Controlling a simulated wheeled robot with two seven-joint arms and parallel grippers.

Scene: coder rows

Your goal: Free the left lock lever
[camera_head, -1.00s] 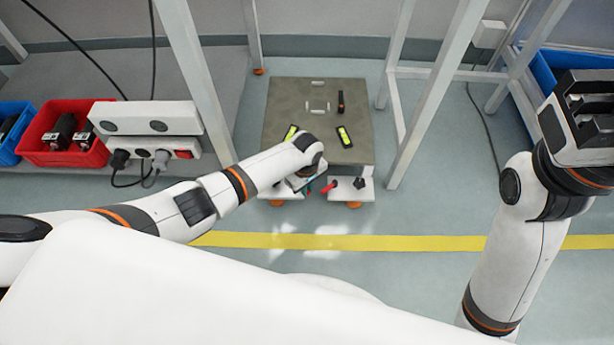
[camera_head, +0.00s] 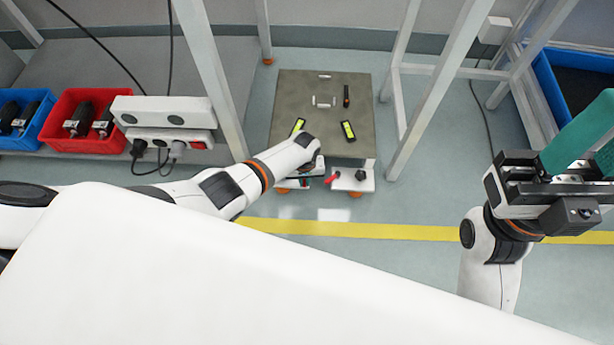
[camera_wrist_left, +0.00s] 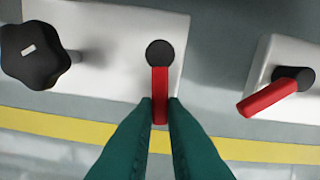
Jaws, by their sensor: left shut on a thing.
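The left lock lever (camera_wrist_left: 160,90) is red with a round black pivot, on a white block (camera_wrist_left: 105,40) with a black star knob (camera_wrist_left: 35,52) at its left. It points straight down in the left wrist view. My left gripper (camera_wrist_left: 160,115) has its green fingers shut on the lever's lower end. In the head view my left gripper (camera_head: 308,181) is low at the front of the grey cart (camera_head: 325,108), and my arm hides the left block there. The right red lever (camera_head: 332,179) slants down-left on its own block (camera_wrist_left: 284,60). My right gripper (camera_head: 582,140) is raised at the right edge, partly cut off.
White frame posts (camera_head: 212,80) stand left and right of the cart. A power strip (camera_head: 165,110) and red (camera_head: 62,150) and blue (camera_head: 30,140) bins stand at the left. A blue bin (camera_head: 545,80) is at the far right. Floor around the yellow line (camera_head: 390,231) is clear.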

